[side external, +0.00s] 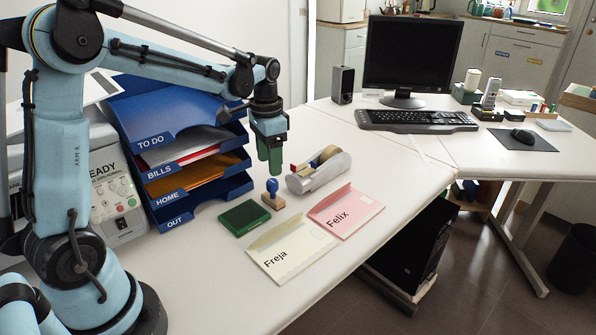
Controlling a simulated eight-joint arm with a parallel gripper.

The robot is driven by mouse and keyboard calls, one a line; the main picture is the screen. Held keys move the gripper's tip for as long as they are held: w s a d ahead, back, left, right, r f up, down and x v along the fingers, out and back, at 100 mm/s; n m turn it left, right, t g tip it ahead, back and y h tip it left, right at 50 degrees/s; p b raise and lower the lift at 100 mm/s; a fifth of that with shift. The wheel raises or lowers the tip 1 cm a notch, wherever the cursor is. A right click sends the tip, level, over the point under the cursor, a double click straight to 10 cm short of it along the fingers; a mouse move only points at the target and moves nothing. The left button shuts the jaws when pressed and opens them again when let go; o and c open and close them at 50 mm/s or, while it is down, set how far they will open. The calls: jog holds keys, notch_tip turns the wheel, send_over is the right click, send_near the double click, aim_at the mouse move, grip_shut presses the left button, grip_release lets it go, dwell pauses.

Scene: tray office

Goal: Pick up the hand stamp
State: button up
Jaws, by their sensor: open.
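The hand stamp (272,194) stands upright on the white desk, with a blue round knob on top and a light wooden base. My gripper (272,168) hangs pointing down just above and behind the stamp in the side external view, its green fingers apart from it as far as I can tell. The gripper is open and empty. The exact gap between the fingers and the knob is hard to judge from this angle.
A green stamp pad (244,218) lies left of the stamp. A tape dispenser (318,172) stands close on its right. Envelopes marked Freja (292,250) and Felix (346,210) lie in front. Blue letter trays (170,133) stand behind left. Bare desk (400,180) lies to the right.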

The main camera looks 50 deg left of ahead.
aim_at(272, 181)
jog(key=shift+d+f, duration=0.2)
jog(key=shift+f, duration=3.6)
grip_shut()
